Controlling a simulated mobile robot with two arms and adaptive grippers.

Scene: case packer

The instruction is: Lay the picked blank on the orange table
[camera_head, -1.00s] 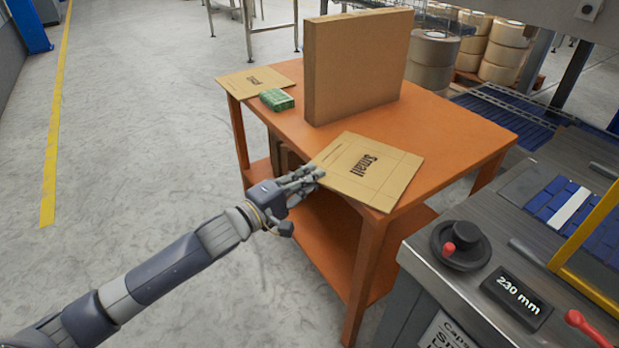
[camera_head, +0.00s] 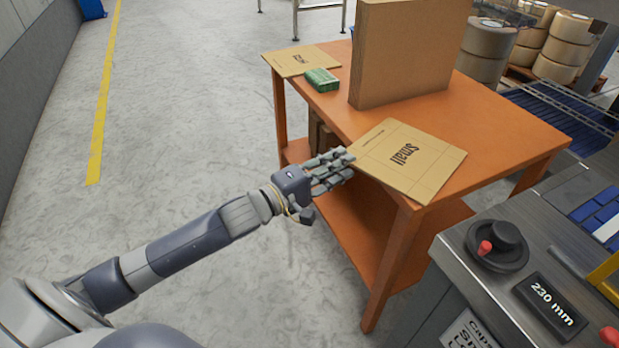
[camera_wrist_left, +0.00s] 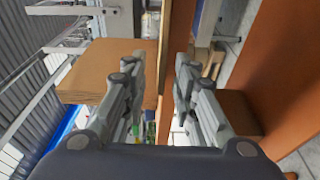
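A flat brown cardboard blank marked "Small" (camera_head: 415,165) lies on the near part of the orange table (camera_head: 500,140), its near corner at the table's front edge. My left gripper (camera_head: 343,168) is at the blank's left edge, beside the table. In the left wrist view its two fingers (camera_wrist_left: 160,95) stand apart, with a thin brown edge (camera_wrist_left: 164,40) in the gap and clear space beside it, so the gripper looks open. Whether a fingertip still touches the blank cannot be told. My right gripper is not in view.
A tall brown cardboard stack (camera_head: 405,55) stands upright on the table behind the blank. A green pack (camera_head: 321,80) and another flat blank (camera_head: 300,60) lie at the back left. A metal machine with a black knob (camera_head: 497,243) stands at the right. Floor at left is clear.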

